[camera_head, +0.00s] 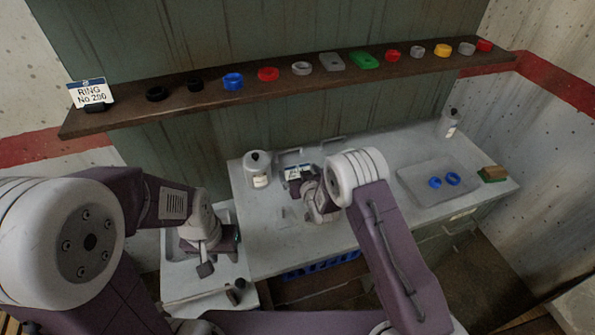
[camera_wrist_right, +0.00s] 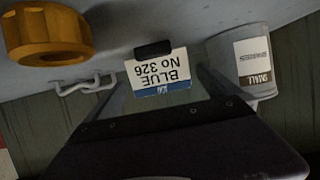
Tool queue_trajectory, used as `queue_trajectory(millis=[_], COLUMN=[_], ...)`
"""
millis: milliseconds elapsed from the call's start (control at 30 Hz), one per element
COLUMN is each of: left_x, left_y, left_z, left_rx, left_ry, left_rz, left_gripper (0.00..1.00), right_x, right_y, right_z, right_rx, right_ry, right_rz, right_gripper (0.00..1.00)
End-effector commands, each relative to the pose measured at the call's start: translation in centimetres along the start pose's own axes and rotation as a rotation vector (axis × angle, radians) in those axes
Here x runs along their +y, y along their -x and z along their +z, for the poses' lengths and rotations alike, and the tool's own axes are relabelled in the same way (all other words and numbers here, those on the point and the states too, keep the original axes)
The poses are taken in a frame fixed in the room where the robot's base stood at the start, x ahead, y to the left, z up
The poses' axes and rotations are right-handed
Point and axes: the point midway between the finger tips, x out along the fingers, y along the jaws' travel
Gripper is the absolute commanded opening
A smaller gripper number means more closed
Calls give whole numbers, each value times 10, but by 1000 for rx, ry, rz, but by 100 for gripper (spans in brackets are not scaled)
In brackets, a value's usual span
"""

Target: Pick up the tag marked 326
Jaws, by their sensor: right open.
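The tag marked "BLUE No 326" (camera_wrist_right: 158,73) shows upside down in the right wrist view, white with a blue band, in a black holder (camera_wrist_right: 153,48). In the head view the tag (camera_head: 297,172) is small, at the back of the grey worktop, just beyond my right gripper (camera_head: 306,186). In the right wrist view my right gripper (camera_wrist_right: 163,80) is open, with a finger on each side of the tag; I see no contact. My left gripper (camera_head: 205,258) hangs low at the left over a lower surface; its jaw opening is unclear.
A tray (camera_head: 418,170) at right holds two blue rings. A shelf (camera_head: 130,118) above carries several rings and a sign "RING No.290" (camera_head: 92,93). An orange knob-like object (camera_wrist_right: 45,36) is near the tag.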

Motion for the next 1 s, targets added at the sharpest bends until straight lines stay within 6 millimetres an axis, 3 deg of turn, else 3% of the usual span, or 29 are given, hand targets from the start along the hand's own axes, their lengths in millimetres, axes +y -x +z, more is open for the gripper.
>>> queue_trajectory(millis=[167, 500, 733, 767, 967, 1000], left_x=[0, 0, 0, 0, 0, 0], left_y=[2, 9, 8, 8, 8, 8], left_z=[0, -1, -1, -1, -1, -1], left_rx=[0, 0, 0, 0, 0, 0], left_ry=[0, 0, 0, 0, 0, 0], left_rz=[0, 0, 0, 0, 0, 0], left_gripper=[36, 36, 36, 36, 36, 36], right_x=[0, -1, -1, -1, -1, -1], right_y=[-6, -52, -54, -54, -54, -54], right_z=[0, -1, -1, -1, -1, -1], right_rx=[1, 1, 0, 0, 1, 1], right_ry=[0, 0, 0, 0, 0, 0], right_rz=[0, 1, 0, 0, 0, 0], right_gripper=[100, 100, 100, 97, 42, 41])
